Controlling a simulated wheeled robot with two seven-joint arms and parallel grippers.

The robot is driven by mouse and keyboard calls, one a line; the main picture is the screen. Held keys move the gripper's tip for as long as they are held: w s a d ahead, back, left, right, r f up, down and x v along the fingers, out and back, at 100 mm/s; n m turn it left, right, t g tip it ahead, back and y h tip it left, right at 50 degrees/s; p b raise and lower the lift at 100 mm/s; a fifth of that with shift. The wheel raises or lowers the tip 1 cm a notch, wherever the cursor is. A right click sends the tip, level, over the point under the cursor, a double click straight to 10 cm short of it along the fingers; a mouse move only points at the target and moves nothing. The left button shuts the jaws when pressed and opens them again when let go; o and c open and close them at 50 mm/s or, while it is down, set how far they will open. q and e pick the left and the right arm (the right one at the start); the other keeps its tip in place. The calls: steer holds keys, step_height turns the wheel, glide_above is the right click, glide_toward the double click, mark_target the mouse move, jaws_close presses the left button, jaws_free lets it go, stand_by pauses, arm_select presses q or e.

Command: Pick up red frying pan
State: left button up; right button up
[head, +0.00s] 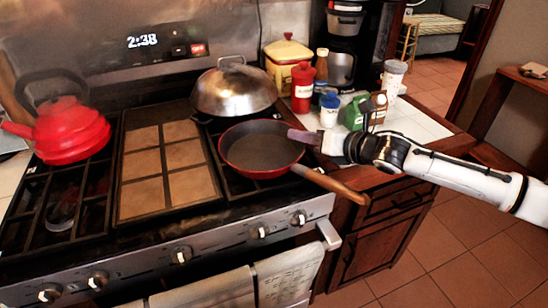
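The red frying pan (262,150) sits on the right burners of the stove, dark inside, with a red rim. Its wooden handle (335,187) points to the lower right, past the stove's front edge. My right gripper (300,136) comes in from the right, with its fingertips at the pan's upper right rim, above the handle's base. Whether the fingers touch the rim, and whether they are open or shut, is not clear. My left gripper is not in view.
A domed metal lid (234,90) stands behind the pan. A red kettle (68,132) is on the left burners. A red bottle (302,88), a white-and-blue jar (329,110) and a green container (354,113) crowd the counter (415,122). Towels (288,277) hang in front.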

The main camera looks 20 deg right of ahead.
mark_target(285, 132)
steer(key=shift+x, duration=3.15)
steer(key=shift+f, duration=0.2)
steer(key=shift+s, duration=0.1)
jaws_close()
steer(key=shift+r, duration=0.15)
